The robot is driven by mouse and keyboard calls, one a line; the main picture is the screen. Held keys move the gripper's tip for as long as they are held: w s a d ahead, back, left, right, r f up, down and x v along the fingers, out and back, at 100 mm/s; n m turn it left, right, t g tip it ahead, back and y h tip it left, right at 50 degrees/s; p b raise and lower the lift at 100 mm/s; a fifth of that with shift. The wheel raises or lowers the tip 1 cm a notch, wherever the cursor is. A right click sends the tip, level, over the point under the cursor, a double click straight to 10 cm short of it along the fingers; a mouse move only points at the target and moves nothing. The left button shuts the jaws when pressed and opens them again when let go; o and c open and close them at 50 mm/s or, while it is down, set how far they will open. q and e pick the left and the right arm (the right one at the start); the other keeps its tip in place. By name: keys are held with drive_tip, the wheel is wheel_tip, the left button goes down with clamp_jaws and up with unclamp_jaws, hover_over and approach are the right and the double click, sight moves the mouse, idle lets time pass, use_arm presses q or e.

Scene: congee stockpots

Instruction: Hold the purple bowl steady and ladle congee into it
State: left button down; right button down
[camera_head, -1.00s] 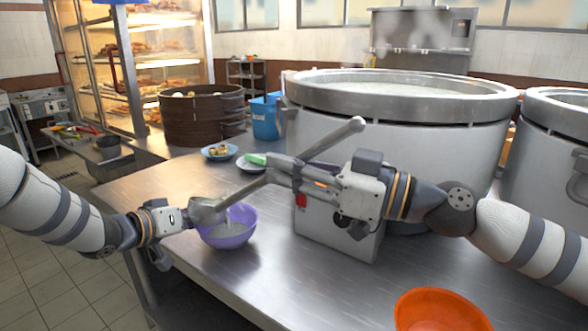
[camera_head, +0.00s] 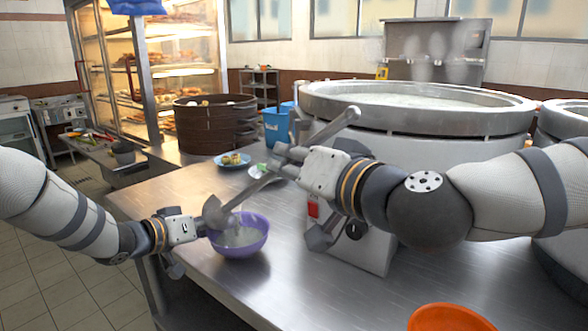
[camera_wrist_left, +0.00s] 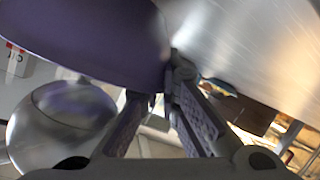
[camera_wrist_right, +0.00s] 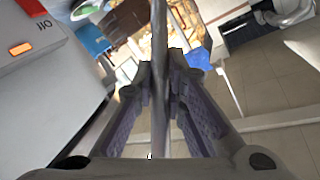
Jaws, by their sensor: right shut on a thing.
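The purple bowl (camera_head: 246,246) sits at the left edge of the steel table with pale congee (camera_head: 238,236) inside. My left gripper (camera_head: 204,230) is at its left rim; in the left wrist view the fingertips close on the edge of the bowl (camera_wrist_left: 85,35). My right gripper (camera_head: 284,160) is shut on the handle of the metal ladle (camera_head: 340,122). The handle also runs between the fingers in the right wrist view (camera_wrist_right: 160,40). The ladle's head is tilted above the bowl's left side, and its inside is hidden in the head view. The large congee stockpot (camera_head: 420,103) stands behind the right arm.
An orange bowl (camera_head: 448,320) stands at the front right. Two small plates of food, one at the back (camera_head: 232,160), lie near a dark steamer (camera_head: 205,125) and blue container (camera_head: 277,127). The front middle table is clear.

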drive_tip(key=shift+w+a+r+m+g+h, duration=0.15)
drive_tip(key=shift+w+r+m+g+h, duration=0.15)
drive_tip(key=shift+m+h, duration=0.9)
drive_tip(key=shift+w+a+r+m+g+h, duration=0.15)
drive_tip(key=shift+w+m+h, duration=0.2)
drive_tip(key=shift+m+h, duration=0.8)
drive_tip(key=shift+w+a+r+m+g+h, duration=0.25)
drive_tip(key=shift+m+h, duration=0.4)
drive_tip(key=shift+m, duration=1)
drive_tip(key=shift+w+d, duration=0.1)
drive_tip(key=shift+d, duration=0.05)
use_arm(q)
drive_tip(key=shift+r, duration=0.1)
